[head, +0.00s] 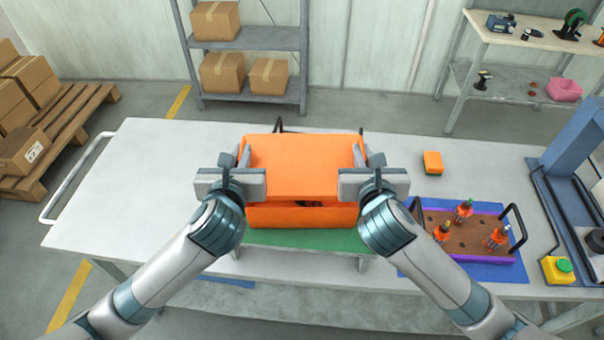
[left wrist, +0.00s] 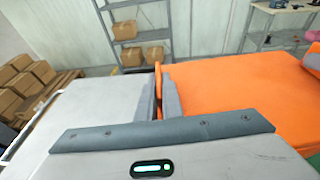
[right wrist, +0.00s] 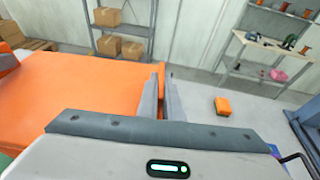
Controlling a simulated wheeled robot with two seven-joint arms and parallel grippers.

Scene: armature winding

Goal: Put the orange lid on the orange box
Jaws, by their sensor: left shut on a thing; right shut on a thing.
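The orange lid (head: 302,165) is held level between my two grippers, above the orange box (head: 302,217). A dark gap shows between the lid and the box's front wall, with something dark inside that I cannot make out. My left gripper (head: 240,165) is shut on the lid's left edge; the lid also shows in the left wrist view (left wrist: 230,90). My right gripper (head: 365,165) is shut on the lid's right edge; the lid also shows in the right wrist view (right wrist: 85,90). The box's back and most of its inside are hidden by the lid.
The box is over a green mat (head: 300,240) on the grey table (head: 130,190). A rack with several armatures (head: 470,235) stands to the right on a blue mat. A small orange block (head: 432,162) and a yellow button box (head: 557,270) are also right. The table's left side is clear.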

